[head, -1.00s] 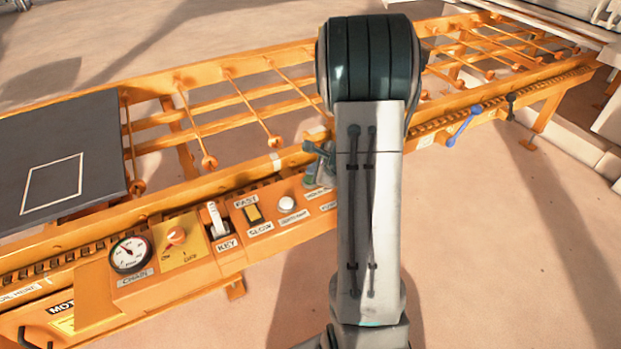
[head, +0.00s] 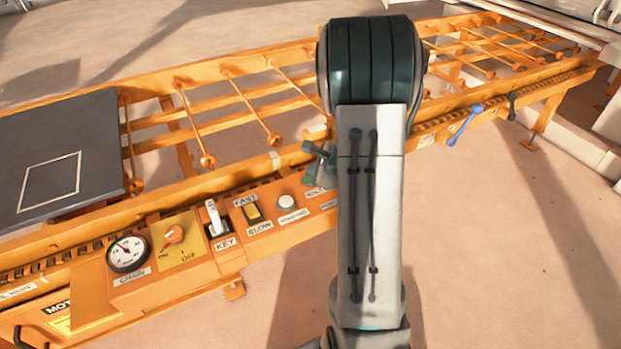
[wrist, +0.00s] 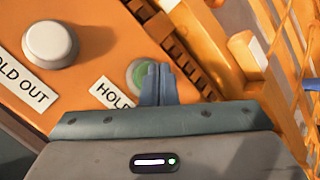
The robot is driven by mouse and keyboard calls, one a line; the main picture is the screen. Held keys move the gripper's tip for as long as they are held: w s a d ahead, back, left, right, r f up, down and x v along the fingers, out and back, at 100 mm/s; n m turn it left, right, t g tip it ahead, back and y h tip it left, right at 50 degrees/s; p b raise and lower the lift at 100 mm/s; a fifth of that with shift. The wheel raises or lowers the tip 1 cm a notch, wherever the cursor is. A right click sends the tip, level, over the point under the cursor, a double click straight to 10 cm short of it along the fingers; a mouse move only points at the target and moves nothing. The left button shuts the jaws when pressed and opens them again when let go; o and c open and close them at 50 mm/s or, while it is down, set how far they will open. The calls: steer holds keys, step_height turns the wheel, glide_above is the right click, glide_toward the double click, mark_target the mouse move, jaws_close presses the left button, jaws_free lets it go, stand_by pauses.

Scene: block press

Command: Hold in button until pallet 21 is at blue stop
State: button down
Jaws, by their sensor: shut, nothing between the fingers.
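A dark grey pallet (head: 98,150) with a white outlined rectangle lies on the left part of the orange conveyor in the head view. No number is readable on it. A blue stop lever (head: 464,124) stands at the conveyor's near rail, far to the right. In the wrist view a green round button (wrist: 138,75) sits beside a partly covered "HOLD" label. My gripper (wrist: 157,68) is shut and empty, its tips overlapping the button's right side; I cannot tell whether they press it. In the head view my arm hides most of the gripper and the button.
The orange panel carries a chain gauge (head: 127,254), an orange knob (head: 174,234), a key switch (head: 214,218), a fast/slow switch (head: 252,213) and a white button (head: 286,202). A grey button (wrist: 50,44) is beside the green one. A black lever (head: 512,105) stands beyond the blue one.

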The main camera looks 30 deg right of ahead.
steer(key=shift+f+b, duration=0.5)
steer(key=shift+b, duration=0.2)
stand_by(0.6)
stand_by(4.5)
steer(key=shift+r+p, duration=0.6)
steer(key=shift+r, duration=0.45)
steer(key=shift+r+p, duration=1.75)
steer(key=shift+r, duration=0.65)
